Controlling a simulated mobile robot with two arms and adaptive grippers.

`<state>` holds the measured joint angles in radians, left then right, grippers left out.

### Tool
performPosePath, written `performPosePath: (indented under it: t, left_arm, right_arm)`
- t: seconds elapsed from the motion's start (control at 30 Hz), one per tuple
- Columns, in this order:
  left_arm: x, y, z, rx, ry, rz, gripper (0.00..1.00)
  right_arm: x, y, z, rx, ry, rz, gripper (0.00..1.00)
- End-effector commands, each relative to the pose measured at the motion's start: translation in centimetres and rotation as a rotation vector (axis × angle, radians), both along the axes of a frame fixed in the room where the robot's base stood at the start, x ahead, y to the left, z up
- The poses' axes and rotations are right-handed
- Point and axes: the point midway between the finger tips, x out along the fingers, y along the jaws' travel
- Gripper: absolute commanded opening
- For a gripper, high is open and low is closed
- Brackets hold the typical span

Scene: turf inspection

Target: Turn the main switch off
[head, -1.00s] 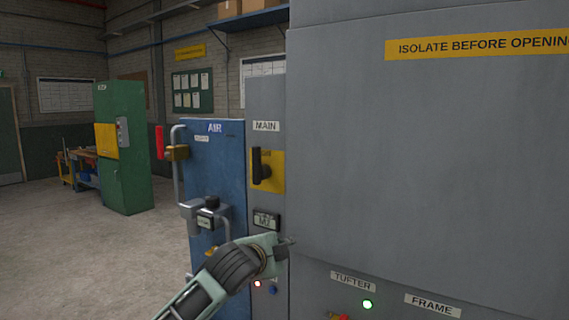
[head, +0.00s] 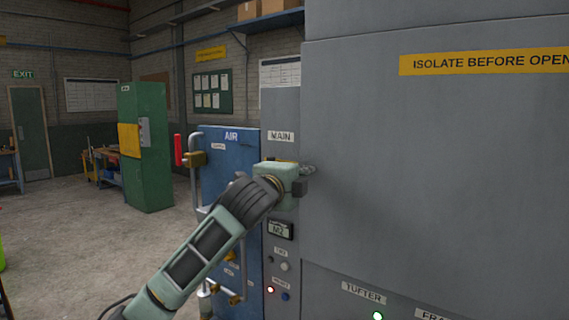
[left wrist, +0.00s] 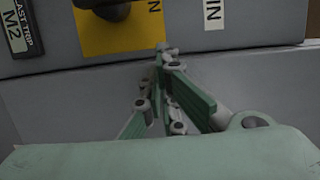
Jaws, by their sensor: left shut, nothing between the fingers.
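The main switch is a black handle (left wrist: 112,10) on a yellow plate (left wrist: 122,37), at the top of the left wrist view. In the head view my left gripper covers it, below the MAIN label (head: 281,136). My left gripper (head: 308,170) is at about the switch's height. In the left wrist view its fingers (left wrist: 164,50) are shut and empty, their tips at the plate's lower edge beside the handle in the picture. I cannot tell whether they touch the panel. The handle's full angle is cut off. My right gripper is not in view.
A small M2 display (head: 280,230) and several buttons sit below the switch. The large grey cabinet (head: 430,170) stands close on the right. Open floor (head: 90,235) lies further left.

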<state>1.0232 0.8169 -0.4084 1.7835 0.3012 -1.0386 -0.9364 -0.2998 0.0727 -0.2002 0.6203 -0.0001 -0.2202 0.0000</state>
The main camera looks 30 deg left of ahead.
Motion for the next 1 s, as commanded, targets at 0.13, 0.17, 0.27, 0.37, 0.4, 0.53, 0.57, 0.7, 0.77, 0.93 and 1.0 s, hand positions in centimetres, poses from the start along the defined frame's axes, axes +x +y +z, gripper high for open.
performPosePath:
  t: [0.13, 0.17, 0.27, 0.37, 0.4, 0.53, 0.57, 0.7, 0.77, 0.93, 1.0]
  left_arm:
    - [0.1, 2.5, 0.1, 0.001, 0.003, 0.004, 0.00]
    - [0.1, 2.8, 0.1, 0.000, 0.003, 0.003, 0.00]
    - [0.2, 3.6, 0.0, 0.001, 0.002, 0.002, 0.00]
    - [0.2, 3.9, 0.0, 0.000, 0.001, 0.001, 0.00]
    - [0.2, 4.0, 0.0, 0.000, 0.000, 0.000, 0.00]
    - [0.2, 4.0, 0.0, 0.000, -0.001, 0.000, 0.00]
    - [0.2, 4.0, 0.0, 0.000, -0.001, 0.000, 0.00]
    - [0.2, 4.0, 0.0, -0.001, 0.000, 0.000, 0.00]
    - [0.1, 4.0, 0.0, -0.003, 0.000, 0.000, 0.00]
    - [-0.6, 4.2, 0.3, -0.033, 0.003, 0.001, 0.00]
    - [-0.9, 4.2, 0.3, -0.049, 0.004, 0.000, 0.00]
  right_arm:
    - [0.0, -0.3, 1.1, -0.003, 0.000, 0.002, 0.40]
    - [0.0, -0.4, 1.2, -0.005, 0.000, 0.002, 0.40]
    - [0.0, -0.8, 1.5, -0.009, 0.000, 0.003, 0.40]
    - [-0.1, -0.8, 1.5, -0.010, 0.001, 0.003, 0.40]
    - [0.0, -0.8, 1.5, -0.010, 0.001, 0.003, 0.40]
    - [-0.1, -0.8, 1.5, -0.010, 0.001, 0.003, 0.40]
    - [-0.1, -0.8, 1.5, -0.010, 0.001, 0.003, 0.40]
    - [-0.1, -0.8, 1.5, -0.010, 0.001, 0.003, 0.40]
    - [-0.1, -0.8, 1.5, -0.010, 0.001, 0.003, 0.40]
    - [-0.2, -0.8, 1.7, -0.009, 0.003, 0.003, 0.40]
    - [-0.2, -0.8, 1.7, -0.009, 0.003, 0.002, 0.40]
